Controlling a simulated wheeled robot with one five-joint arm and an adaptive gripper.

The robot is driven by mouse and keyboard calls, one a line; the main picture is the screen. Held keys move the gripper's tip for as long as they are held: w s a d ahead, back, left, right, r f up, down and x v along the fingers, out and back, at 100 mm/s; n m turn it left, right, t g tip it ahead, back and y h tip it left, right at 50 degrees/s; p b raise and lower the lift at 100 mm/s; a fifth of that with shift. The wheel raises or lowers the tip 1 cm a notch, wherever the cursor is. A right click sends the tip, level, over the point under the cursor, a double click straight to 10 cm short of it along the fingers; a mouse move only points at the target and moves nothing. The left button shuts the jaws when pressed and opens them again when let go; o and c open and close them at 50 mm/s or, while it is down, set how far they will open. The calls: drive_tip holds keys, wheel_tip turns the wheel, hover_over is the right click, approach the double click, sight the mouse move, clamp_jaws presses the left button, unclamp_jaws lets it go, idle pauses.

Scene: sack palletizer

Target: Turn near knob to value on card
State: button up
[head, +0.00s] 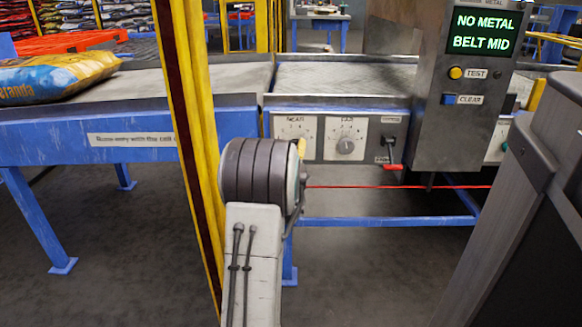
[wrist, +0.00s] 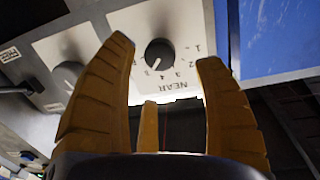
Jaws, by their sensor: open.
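The near knob (wrist: 159,53) is a small black knob on a white dial plate marked NEAR in the wrist view. A pale mark shows at its lower-left edge in the picture; the exact value is unclear. In the head view the near plate (head: 294,126) shows, but its knob is hidden behind my arm. My gripper (wrist: 165,54) is open and empty, its yellow fingers either side of the knob in the picture; I see no contact. In the head view only a bit of yellow finger (head: 301,148) shows. I cannot make out a value card.
A second knob (head: 345,146) sits on the plate to the right. A red-handled lever (head: 392,166) is beside it. The control box screen (head: 482,33) reads "NO METAL BELT MID". A yellow post (head: 187,120) stands close left of my arm. A sack (head: 58,77) lies on the conveyor.

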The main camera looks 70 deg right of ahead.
drive_tip(key=shift+v, duration=3)
